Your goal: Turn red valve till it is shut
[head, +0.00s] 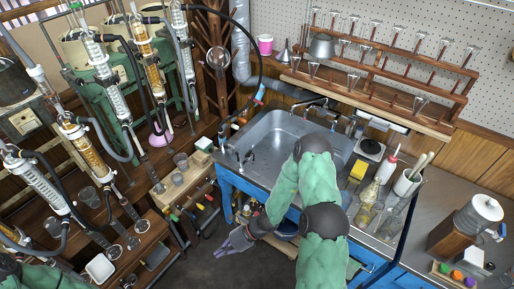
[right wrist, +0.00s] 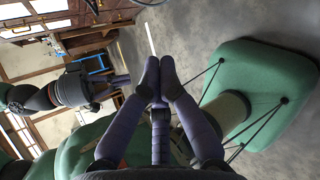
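I cannot pick out the red valve for certain. A small red and blue fitting (head: 260,95) sits on the black hose behind the sink's left end, but I cannot tell whether it is a valve. My right gripper (head: 228,246) hangs over the floor in front of the sink cabinet, well away from that fitting. In the right wrist view, its purple fingers (right wrist: 159,66) meet at the tips with nothing clear between them. My left gripper (right wrist: 117,88) shows small at the left of the right wrist view; its finger opening is unclear.
A metal sink (head: 278,140) stands behind my right arm. Glass columns (head: 106,78) with hoses line the left. A wooden glassware rack (head: 375,70) is at the back. Bottles and a white tool pot (head: 404,184) stand right of the arm. The floor by the gripper is open.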

